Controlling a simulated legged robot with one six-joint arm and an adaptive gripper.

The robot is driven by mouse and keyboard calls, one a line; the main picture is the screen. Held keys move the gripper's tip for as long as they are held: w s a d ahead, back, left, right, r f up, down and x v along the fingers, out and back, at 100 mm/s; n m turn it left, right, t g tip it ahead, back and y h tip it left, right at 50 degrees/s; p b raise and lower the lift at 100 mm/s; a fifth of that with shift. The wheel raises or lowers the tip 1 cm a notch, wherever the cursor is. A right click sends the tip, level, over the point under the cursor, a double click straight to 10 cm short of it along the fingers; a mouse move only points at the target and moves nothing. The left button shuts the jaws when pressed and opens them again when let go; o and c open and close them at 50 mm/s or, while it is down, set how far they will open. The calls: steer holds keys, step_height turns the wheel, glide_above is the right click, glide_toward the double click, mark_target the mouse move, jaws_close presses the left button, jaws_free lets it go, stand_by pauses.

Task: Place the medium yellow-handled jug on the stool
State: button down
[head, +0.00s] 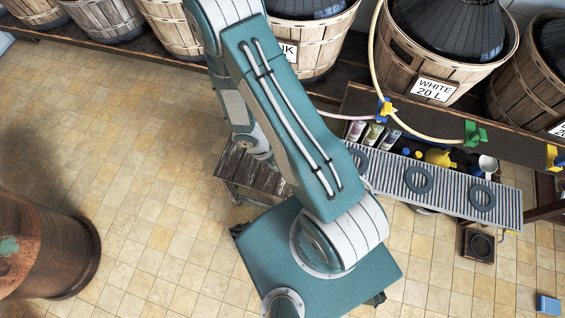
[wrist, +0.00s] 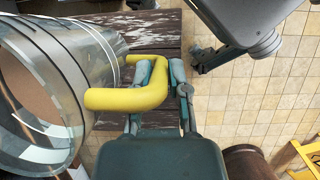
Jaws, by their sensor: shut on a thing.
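The jug (wrist: 78,70), a clear, glassy cylinder with a thick yellow handle (wrist: 130,98), fills the left of the wrist view. My gripper (wrist: 161,76) has its fingers closed on the handle. The stool (wrist: 150,30), with dark, worn wooden slats, lies behind the jug and handle there. In the head view the stool (head: 232,168) stands on the tiles left of my arm, partly covered by it. My arm hides the jug and the fingers in that view. I cannot tell whether the jug's base touches the stool.
A grated rack (head: 455,192) with grey rings stands right of my arm, with bottles (head: 373,134) and a yellow vessel (head: 438,158) behind it. Demijohn baskets (head: 425,60) line the back. A rusty drum (head: 40,245) stands at left. The tiled floor between drum and stool is clear.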

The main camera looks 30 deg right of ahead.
steer(key=shift+w+a+f, duration=0.75)
steer(key=shift+w+f, duration=0.7)
steer(key=shift+f, duration=0.4)
steer(key=shift+w+a+f, duration=0.75)
steer(key=shift+w+f, duration=0.7)
steer(key=shift+f, duration=0.4)
steer(key=shift+w+a+f, duration=0.75)
steer(key=shift+w+f, duration=0.7)
steer(key=shift+f, duration=0.4)
steer(key=c, duration=0.6)
jaws_free()
